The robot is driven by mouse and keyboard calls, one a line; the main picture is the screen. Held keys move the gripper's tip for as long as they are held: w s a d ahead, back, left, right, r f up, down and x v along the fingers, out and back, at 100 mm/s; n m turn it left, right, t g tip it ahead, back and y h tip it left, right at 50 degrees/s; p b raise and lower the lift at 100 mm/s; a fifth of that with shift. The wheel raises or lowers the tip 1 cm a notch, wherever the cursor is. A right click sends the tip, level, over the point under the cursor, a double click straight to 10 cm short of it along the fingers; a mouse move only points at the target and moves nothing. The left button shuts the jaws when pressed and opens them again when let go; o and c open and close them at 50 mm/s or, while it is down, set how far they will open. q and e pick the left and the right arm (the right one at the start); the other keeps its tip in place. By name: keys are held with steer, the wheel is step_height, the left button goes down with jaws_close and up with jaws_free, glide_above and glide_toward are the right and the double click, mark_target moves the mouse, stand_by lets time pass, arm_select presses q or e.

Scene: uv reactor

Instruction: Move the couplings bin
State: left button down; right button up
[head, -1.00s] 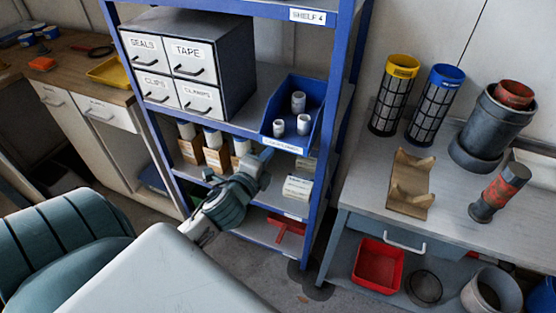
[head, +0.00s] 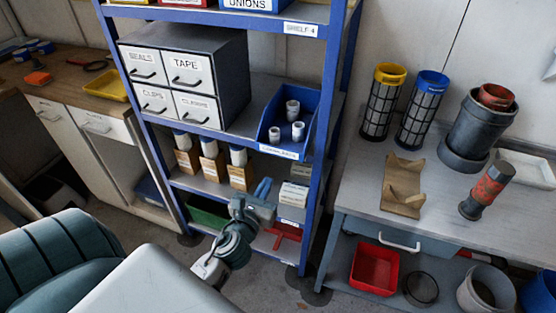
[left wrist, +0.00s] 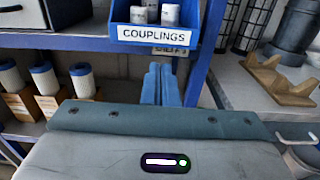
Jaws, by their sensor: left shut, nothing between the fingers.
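The couplings bin (head: 276,142) is a blue open-fronted bin on the right of a blue rack's shelf. It holds several white couplings (head: 292,108). In the left wrist view the bin (left wrist: 186,16) shows its white label reading COUPLINGS (left wrist: 153,35) at the top. My left gripper (head: 264,188) is below and in front of the bin, apart from it. In the left wrist view its blue fingers (left wrist: 160,84) are together and empty, pointing toward the rack just under the bin. My right gripper is out of view.
A drawer cabinet (head: 186,38) stands left of the bin. A bench (head: 345,195) with filters and a wooden cradle (head: 402,190) stands on the right.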

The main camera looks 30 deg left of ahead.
mark_target(282, 155)
arm_select(q)
steer(key=p+x, duration=0.1)
steer(key=x, duration=0.8)
steer(key=shift+r+p, duration=0.1)
steer(key=shift+p, duration=0.25)
steer(key=shift+w, duration=0.4)
steer(key=p+x, duration=0.1)
steer(key=x, duration=0.2)
steer(key=shift+r, duration=0.1)
steer(key=shift+w, duration=0.1)
steer(key=shift+a, duration=0.1)
